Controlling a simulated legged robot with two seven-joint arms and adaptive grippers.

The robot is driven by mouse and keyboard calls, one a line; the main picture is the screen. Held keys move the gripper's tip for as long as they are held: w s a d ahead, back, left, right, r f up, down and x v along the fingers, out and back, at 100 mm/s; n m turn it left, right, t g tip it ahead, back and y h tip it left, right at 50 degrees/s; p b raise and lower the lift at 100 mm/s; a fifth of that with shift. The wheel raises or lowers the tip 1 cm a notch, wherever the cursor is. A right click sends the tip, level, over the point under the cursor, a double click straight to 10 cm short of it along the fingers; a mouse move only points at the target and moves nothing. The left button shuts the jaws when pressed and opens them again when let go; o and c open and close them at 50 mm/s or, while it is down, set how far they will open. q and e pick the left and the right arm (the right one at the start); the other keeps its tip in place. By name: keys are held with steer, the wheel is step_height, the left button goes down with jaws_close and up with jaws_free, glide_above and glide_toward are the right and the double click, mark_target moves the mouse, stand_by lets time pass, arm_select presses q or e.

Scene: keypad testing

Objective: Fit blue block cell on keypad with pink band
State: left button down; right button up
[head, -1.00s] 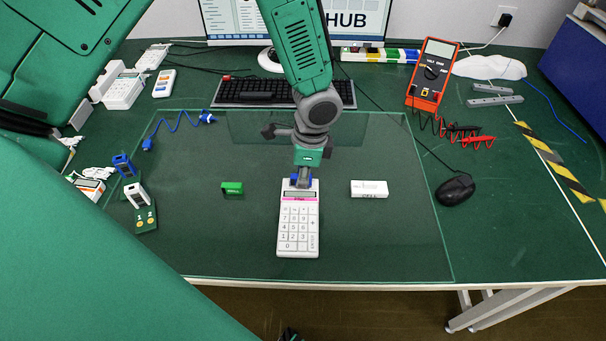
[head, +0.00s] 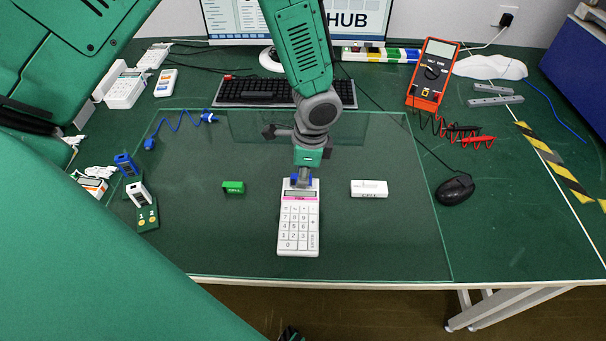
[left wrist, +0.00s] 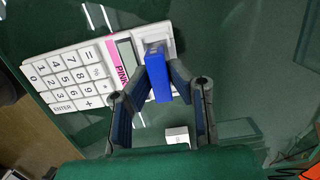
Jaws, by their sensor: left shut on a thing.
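The white keypad with the pink band (head: 299,228) lies on the glass mat, its display end away from me. In the left wrist view the keypad (left wrist: 70,78) shows the word PINK on its band. My left gripper (head: 302,181) is shut on the blue block cell (left wrist: 158,78) at the far end of the keypad, past the display. In the left wrist view the gripper (left wrist: 160,72) has one finger on each side of the block. The block overlaps the pale end section of the keypad; I cannot tell whether it is seated. My right gripper is not seen.
A green cell (head: 233,187) lies left of the keypad and a white cell (head: 369,189) lies right of it. A black keyboard (head: 250,92) is behind, a mouse (head: 455,189) at right. Small blocks and devices crowd the left. The mat (head: 390,245) is clear at front right.

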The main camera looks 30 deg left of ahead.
arm_select(q)
steer(key=shift+f, duration=0.4)
steer(key=c, duration=1.4)
jaws_free()
steer(key=shift+r+p, duration=0.5)
steer(key=shift+r, duration=0.15)
steer(key=shift+r+p, duration=2.8)
steer(key=shift+r, duration=0.1)
